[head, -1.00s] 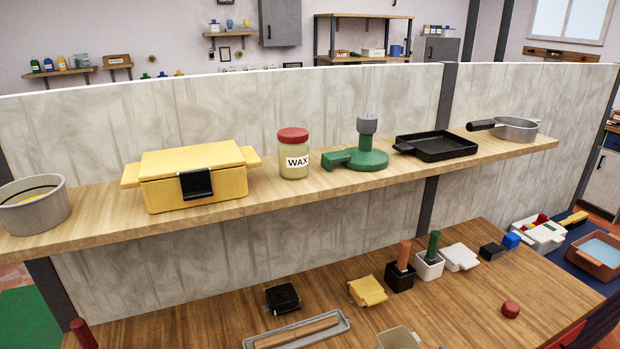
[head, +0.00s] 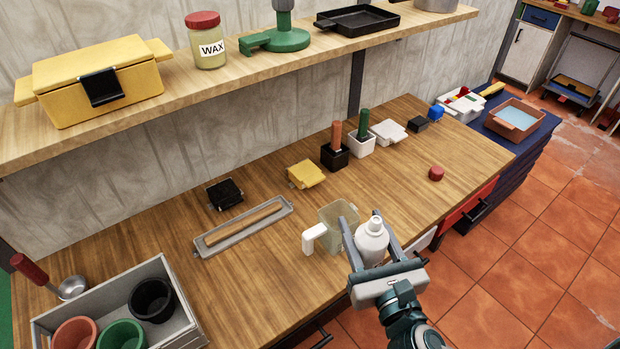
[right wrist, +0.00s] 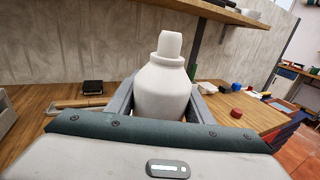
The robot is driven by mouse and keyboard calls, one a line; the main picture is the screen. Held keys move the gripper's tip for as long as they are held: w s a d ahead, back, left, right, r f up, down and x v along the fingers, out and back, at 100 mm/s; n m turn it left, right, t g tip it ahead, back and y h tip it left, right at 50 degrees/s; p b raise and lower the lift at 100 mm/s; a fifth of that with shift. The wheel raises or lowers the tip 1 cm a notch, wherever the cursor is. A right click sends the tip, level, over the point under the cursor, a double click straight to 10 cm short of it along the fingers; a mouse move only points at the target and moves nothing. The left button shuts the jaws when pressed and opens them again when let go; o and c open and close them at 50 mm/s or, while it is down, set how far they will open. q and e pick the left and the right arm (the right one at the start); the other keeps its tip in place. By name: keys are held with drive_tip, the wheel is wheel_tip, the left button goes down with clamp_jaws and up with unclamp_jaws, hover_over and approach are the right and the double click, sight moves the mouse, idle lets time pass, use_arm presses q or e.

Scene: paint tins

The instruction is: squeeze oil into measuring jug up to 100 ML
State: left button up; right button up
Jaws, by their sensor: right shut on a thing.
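My right gripper (head: 368,244) is shut on a white squeeze bottle (head: 373,238) near the front edge of the workbench. The bottle is upright with its nozzle up, and it also fills the middle of the right wrist view (right wrist: 163,88) between the fingers. The measuring jug (head: 338,213) is pale and see-through with a white handle (head: 313,238). It stands on the bench just left of the bottle, and the gripper's left finger partly hides it. I cannot read its marks or tell any liquid level. My left gripper is not in view.
A grey tray (head: 243,228) lies left of the jug. A grey crate (head: 62,313) with several cups stands at the front left. A red cap (head: 436,173) lies right of the jug. The shelf (head: 230,75) overhangs the back.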

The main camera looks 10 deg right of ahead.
drive_tip(key=shift+w, duration=0.1)
idle(0.4)
drive_tip(key=w+d+f+m+h, duration=0.1)
drive_tip(key=w+d+f, duration=0.2)
drive_tip(key=w+d, duration=0.4)
drive_tip(key=w+d+f+h, duration=0.1)
drive_tip(key=w+d+f, duration=0.2)
drive_tip(key=w+d, duration=0.3)
drive_tip(key=w+d+m+h, duration=0.1)
drive_tip(key=w+d, duration=0.2)
drive_tip(key=d, duration=0.4)
drive_tip(key=w+d+m+h, duration=0.1)
drive_tip(key=w+d, duration=0.2)
drive_tip(key=d, duration=0.4)
drive_tip(key=w+d+g+h, duration=0.1)
drive_tip(key=w+d, duration=0.2)
drive_tip(key=d, duration=0.3)
drive_tip(key=shift+d+m+h, duration=0.4)
